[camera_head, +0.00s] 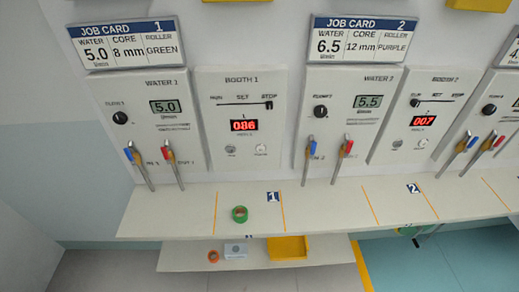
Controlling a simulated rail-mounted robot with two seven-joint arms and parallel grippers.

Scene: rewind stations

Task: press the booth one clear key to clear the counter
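The booth 1 panel (241,85) is a pale upright plate on the wall, left of the middle. Its red counter display (243,125) reads 086. Below the display are two small round keys, a grey left key (230,150) and a paler right key (260,149). Their labels are too small to read, so I cannot tell which one is clear. The lever (268,104) above the display stands at the right end of its slot, under STOP. Neither of my grippers is in view, and nothing covers the panel.
The water 1 panel (150,85) reads 5.0, with blue-handled and red-handled taps below. The water 2 panel reads 5.5 (368,101); booth 2's counter reads 007 (424,121). A green roll (240,214) sits on the shelf (180,212). A yellow tray (288,248) is lower down.

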